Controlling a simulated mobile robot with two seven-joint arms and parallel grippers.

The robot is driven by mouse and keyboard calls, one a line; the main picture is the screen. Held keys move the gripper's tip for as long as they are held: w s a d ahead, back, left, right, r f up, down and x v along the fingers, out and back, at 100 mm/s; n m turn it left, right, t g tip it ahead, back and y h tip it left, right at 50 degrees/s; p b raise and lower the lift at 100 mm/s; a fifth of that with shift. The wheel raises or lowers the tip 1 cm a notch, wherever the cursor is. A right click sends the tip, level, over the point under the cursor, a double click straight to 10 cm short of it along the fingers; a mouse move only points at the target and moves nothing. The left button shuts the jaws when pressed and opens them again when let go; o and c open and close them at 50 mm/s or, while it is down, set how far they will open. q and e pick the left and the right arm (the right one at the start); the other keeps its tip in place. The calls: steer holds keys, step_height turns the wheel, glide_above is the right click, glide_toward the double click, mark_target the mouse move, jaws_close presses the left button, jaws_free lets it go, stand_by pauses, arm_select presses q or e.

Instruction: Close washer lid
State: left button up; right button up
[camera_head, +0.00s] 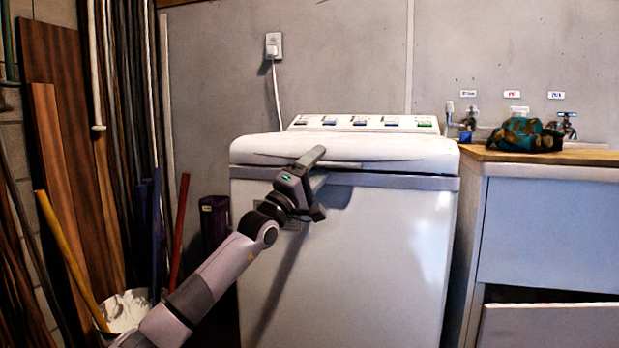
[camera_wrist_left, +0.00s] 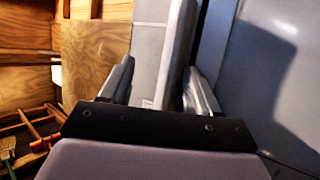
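The white washer (camera_head: 370,250) stands against the grey wall. Its lid (camera_head: 400,152) lies down, nearly level, over the top, with a thin dark line under its front edge; I cannot tell whether it is fully closed. My right gripper is not in view.
A wooden-topped cabinet (camera_head: 545,155) stands close to the washer's right, with a patterned cloth bundle (camera_head: 525,135) on top. Boards (camera_head: 60,130), poles and a white bucket (camera_head: 125,310) are at the left. A plug and cord (camera_head: 274,50) hang behind the washer.

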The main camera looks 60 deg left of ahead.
arm_select(q)
steer(key=shift+s+d+f, duration=0.2)
steer(key=shift+s+f, duration=0.05)
steer(key=shift+s, duration=0.5)
steer(key=shift+s+d+f, duration=0.15)
steer(key=shift+s+f, duration=0.05)
steer(key=shift+s, duration=0.5)
